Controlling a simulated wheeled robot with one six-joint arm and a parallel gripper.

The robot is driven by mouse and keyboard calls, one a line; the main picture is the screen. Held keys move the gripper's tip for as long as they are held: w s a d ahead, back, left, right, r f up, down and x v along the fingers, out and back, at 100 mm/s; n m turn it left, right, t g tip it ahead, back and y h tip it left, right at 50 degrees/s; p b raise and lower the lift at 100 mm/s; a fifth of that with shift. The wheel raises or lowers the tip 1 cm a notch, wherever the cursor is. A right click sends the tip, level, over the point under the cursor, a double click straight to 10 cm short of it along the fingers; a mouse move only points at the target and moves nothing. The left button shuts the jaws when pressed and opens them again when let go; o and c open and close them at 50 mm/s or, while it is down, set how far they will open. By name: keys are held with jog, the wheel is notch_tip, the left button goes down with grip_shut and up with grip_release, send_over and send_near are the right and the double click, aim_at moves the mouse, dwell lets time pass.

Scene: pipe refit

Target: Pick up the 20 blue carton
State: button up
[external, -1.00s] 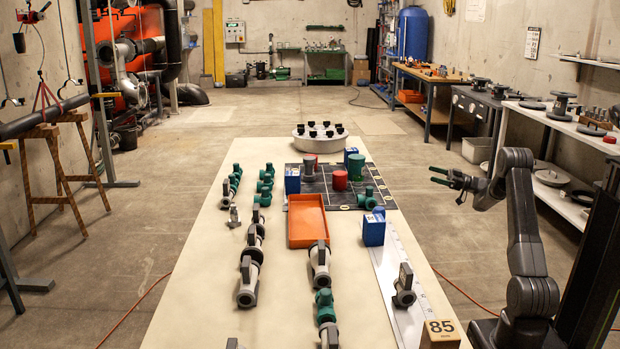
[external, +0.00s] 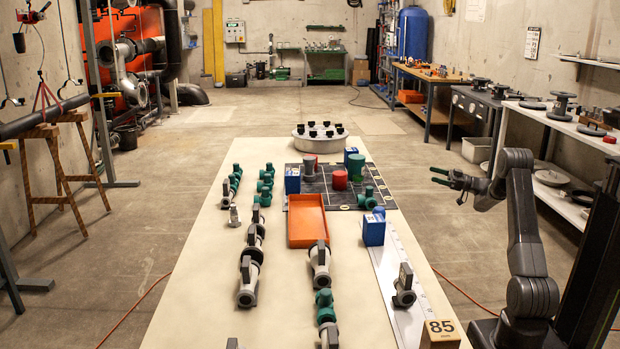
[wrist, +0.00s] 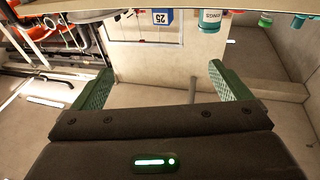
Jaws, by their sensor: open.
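Several blue cartons stand on the long table in the external view. My gripper (external: 436,176) is open and empty, right of the table and apart from the cartons. In the wrist view my open gripper (wrist: 160,77) shows below a blue-and-white carton (wrist: 162,17) whose label seems to read 25.
An orange tray (external: 307,243), grey and green valves (external: 320,262) and red and green cylinders (external: 340,180) crowd the table. A wooden block marked 85 (external: 440,334) sits at the near right corner. A round white stand (external: 320,142) is at the far end. The air around my gripper is clear.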

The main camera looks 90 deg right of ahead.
aim_at(295, 173)
jog(key=c, duration=0.4)
